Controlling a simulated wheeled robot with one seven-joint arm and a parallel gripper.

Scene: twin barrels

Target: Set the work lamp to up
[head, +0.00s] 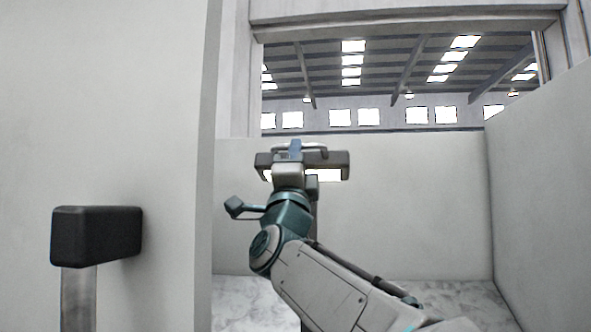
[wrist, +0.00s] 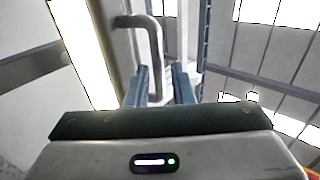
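The work lamp (head: 341,163) is a dark grey housing with a bright lit panel, on a thin post in the middle of the head view. My gripper (head: 295,150) is up against it and hides part of its front. In the wrist view the lit panel (wrist: 82,45) runs slanting at the left. A grey bent handle bar (wrist: 153,35) comes down from the top. My gripper (wrist: 159,75) has its two blue fingers apart, with the bar's lower part between them. A gap shows at the right finger; contact at the left finger is unclear.
A white wall edge (head: 207,150) and a dark bracket (head: 95,235) on a metal post stand close at the left. Low white walls (head: 420,200) close in the bay behind and at the right. The marbled floor is open around the lamp post.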

